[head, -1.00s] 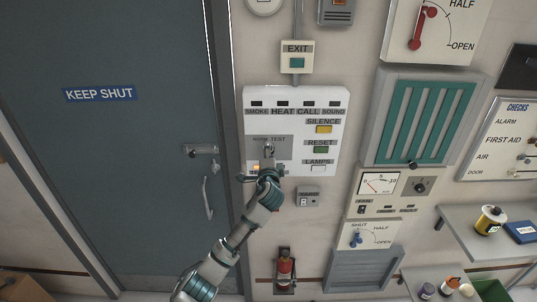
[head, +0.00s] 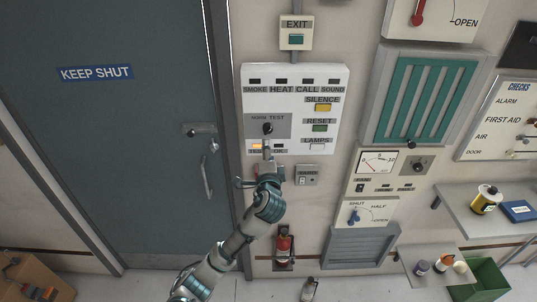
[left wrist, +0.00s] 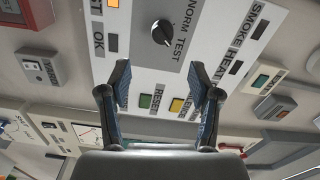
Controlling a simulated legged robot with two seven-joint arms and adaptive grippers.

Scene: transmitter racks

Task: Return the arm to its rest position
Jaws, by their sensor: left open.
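My left gripper (head: 258,168) is in front of the lower part of the white alarm panel (head: 335,90), its arm rising from the bottom of the head view. In the left wrist view the gripper (left wrist: 168,82) is open, with its two fingers apart and nothing between them. The black NORM/TEST knob (head: 268,128) is above the gripper in the head view. In the left wrist view the knob (left wrist: 163,32) is beyond the fingertips, apart from them. An amber lamp (head: 257,146) glows below the knob. I cannot make out my right gripper.
A blue-grey door (head: 110,170) with a handle is at left. Shelves (head: 455,205) with small items and a green bin (head: 480,280) are at right. A small grey object (head: 309,288) is at the bottom; I cannot tell what it is.

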